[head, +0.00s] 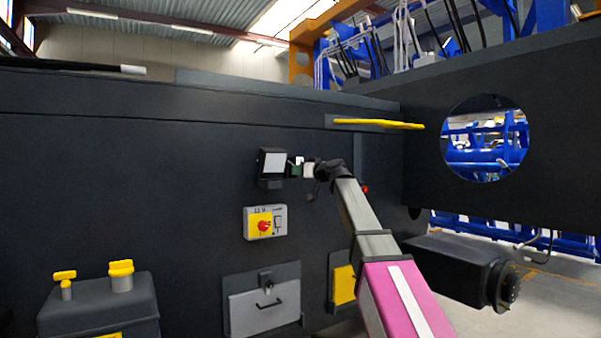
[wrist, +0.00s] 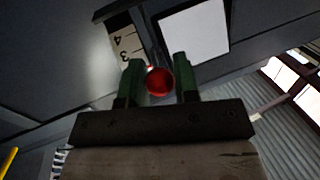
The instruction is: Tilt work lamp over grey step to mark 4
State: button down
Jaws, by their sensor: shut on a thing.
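The work lamp (head: 272,163) is a dark box with a pale square face, mounted on the dark chassis wall. Its pale face also shows in the wrist view (wrist: 196,34), at the top. My gripper (head: 298,167) is just right of the lamp. In the wrist view its two green fingers (wrist: 159,66) are either side of a round red knob (wrist: 160,81), shut on it. A pale scale plate (wrist: 124,44) with the figures 3 and 4 stands left of the lamp there. I cannot tell which mark the lamp is at.
Below the lamp are a switch box (head: 265,223) with a red knob and a grey panel (head: 264,302) with a handle. A yellow handrail (head: 378,124) juts out above my arm. A dark tank (head: 98,308) with yellow caps stands lower left. Open floor lies at the right.

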jog(key=shift+f, duration=0.4)
jog(key=shift+w+a+f, duration=0.15)
jog(key=shift+w+f, duration=0.1)
jog(key=shift+f, duration=0.2)
jog(key=shift+w+a+f, duration=0.4)
jog(key=shift+w+f, duration=0.2)
jog(key=shift+f, duration=0.1)
jog(key=shift+w+a+f, duration=0.35)
jog(key=shift+w+f, duration=0.25)
jog(key=shift+f, duration=0.05)
jog(key=shift+w+a+f, duration=0.4)
jog(key=shift+w+f, duration=0.2)
jog(key=shift+f, duration=0.1)
jog(key=c, duration=0.9)
grip_release()
jog(key=shift+w, duration=0.1)
